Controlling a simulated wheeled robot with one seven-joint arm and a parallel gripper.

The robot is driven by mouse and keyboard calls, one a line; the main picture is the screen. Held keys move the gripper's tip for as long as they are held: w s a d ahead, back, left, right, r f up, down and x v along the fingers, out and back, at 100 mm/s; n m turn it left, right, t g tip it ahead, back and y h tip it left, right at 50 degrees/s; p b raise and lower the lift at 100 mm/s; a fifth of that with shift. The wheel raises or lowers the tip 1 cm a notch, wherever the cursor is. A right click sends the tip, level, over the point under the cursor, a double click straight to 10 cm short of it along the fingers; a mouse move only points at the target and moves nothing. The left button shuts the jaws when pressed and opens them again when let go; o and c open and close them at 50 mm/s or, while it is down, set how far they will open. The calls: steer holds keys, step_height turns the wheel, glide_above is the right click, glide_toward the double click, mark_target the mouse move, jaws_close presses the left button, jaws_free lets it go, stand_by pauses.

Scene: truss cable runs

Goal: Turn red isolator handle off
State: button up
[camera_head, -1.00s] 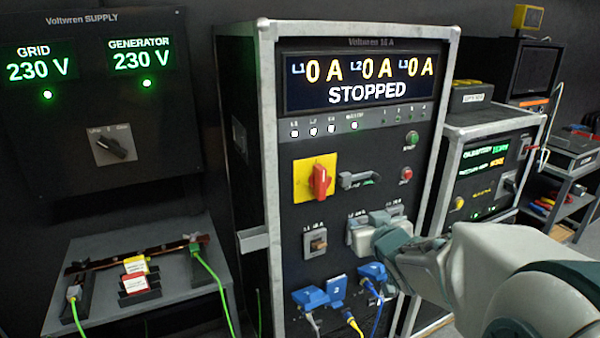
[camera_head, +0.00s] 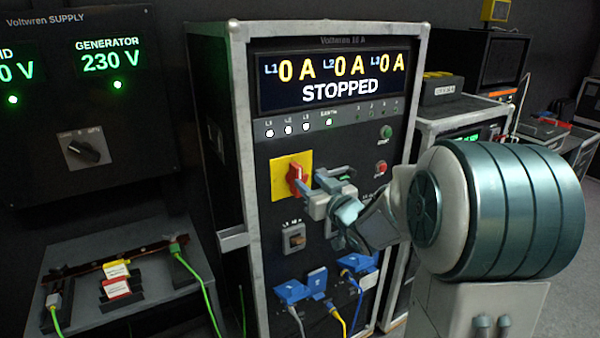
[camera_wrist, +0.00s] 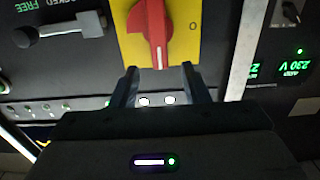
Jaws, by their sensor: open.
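The red isolator handle (camera_head: 297,179) sits on a yellow plate (camera_head: 280,165) on the front of the central cabinet. In the head view it stands roughly upright. The wrist view shows the red handle (camera_wrist: 153,35) close up on the yellow plate (camera_wrist: 187,40), with a 0 mark to its right. My gripper (camera_head: 318,186) is just in front and to the right of the handle in the head view. In the wrist view my gripper (camera_wrist: 159,75) is open, its two fingers either side of the handle's near end. I cannot tell whether they touch it.
The cabinet display (camera_head: 335,82) reads STOPPED and 0 A. A latch lever (camera_wrist: 65,28) is beside the yellow plate. Below are a small breaker (camera_head: 294,238) and blue plugs (camera_head: 302,286) with cables. Green (camera_head: 386,132) and red (camera_head: 381,168) buttons are to the right.

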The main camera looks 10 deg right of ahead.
mark_target(300, 174)
steer(key=shift+p+x, duration=0.45)
steer(key=shift+x, duration=2.3)
steer(key=shift+c, duration=0.3)
jaws_close()
steer(key=shift+a, duration=0.15)
steer(key=shift+f, duration=0.1)
